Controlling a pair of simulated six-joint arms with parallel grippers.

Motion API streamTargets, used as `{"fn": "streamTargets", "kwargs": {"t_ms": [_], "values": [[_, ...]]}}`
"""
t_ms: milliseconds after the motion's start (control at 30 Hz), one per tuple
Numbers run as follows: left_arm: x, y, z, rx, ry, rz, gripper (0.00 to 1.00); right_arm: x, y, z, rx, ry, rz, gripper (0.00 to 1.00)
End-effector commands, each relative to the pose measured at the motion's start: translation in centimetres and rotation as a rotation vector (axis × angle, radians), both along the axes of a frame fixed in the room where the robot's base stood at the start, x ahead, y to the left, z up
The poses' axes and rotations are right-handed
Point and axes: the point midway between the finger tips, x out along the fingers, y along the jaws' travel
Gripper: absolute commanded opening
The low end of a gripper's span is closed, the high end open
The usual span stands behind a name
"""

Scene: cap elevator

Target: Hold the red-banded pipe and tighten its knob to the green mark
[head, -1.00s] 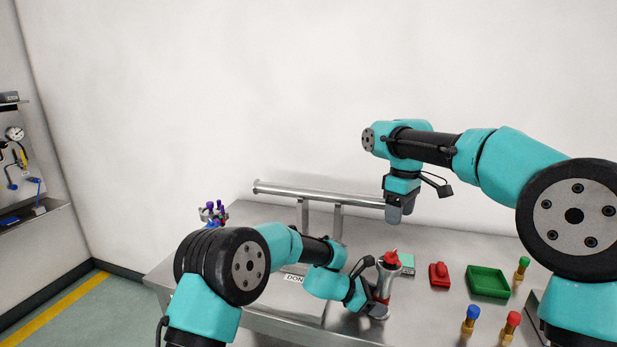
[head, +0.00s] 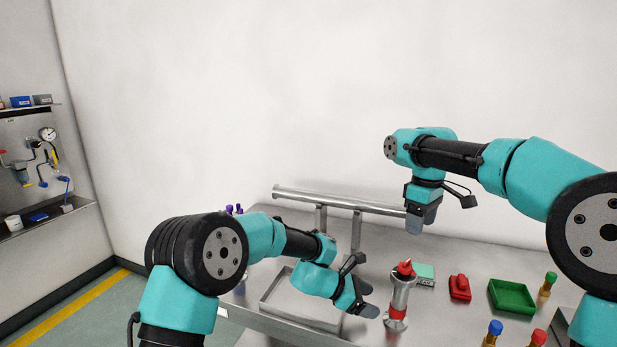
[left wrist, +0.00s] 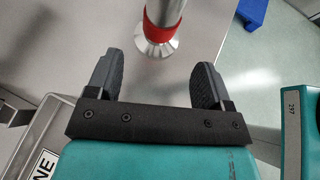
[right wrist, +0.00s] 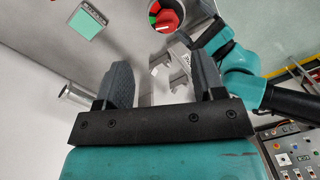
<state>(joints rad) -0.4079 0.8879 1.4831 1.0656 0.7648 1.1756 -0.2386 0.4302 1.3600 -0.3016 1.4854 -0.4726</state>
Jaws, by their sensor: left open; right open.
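The red-banded pipe (head: 401,292) stands upright on a flared foot on the steel table, with its red band (head: 397,314) low down. Its red knob (head: 405,268) is on top. In the right wrist view the knob (right wrist: 168,15) shows a white pointer line and a green patch near its left edge. My left gripper (head: 362,288) is open, low, just left of the pipe and apart from it. In the left wrist view the pipe (left wrist: 165,10) stands beyond the open fingers. My right gripper (head: 422,216) is open and empty, above and behind the pipe.
A green-topped block (head: 425,272), a red object (head: 459,287) and a green tray (head: 512,296) lie right of the pipe. Several coloured-top pegs, including a blue one (head: 495,328), stand further right. A shallow tray (head: 278,300) is at left; a horizontal rail (head: 340,201) runs behind.

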Motion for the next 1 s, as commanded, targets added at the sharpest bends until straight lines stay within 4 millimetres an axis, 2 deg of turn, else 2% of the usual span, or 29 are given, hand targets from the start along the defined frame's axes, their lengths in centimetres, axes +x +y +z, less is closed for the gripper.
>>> {"fn": "streamTargets", "kwargs": {"t_ms": [100, 200, 633, 733, 867, 967, 1000], "values": [[0.0, 1.7, 0.9, -0.001, 0.0, 0.002, 0.74, 0.0, 0.0, 0.0, 0.0, 0.0, 0.0, 0.63], [0.0, 2.5, 1.3, 0.0, 0.0, 0.001, 0.74, 0.0, 0.0, 0.0, 0.0, 0.0, 0.0, 0.63], [0.0, 3.0, 1.6, 0.0, 0.0, 0.001, 0.74, 0.0, 0.0, 0.0, 0.001, -0.001, -0.001, 0.63], [0.3, 3.9, 1.8, 0.001, -0.006, 0.014, 0.74, 0.0, -0.1, 0.3, 0.004, -0.015, -0.015, 0.63], [1.4, 7.5, 2.2, 0.012, -0.035, 0.06, 0.74, 0.2, -0.2, 1.1, 0.023, -0.063, -0.06, 0.63], [2.4, 12.7, 1.7, 0.055, -0.08, 0.119, 0.74, 0.1, 0.9, 1.0, 0.065, -0.112, -0.077, 0.63], [2.7, 15.2, 1.4, 0.081, -0.102, 0.147, 0.74, 0.0, 1.6, 0.8, 0.088, -0.131, -0.077, 0.63]]}}
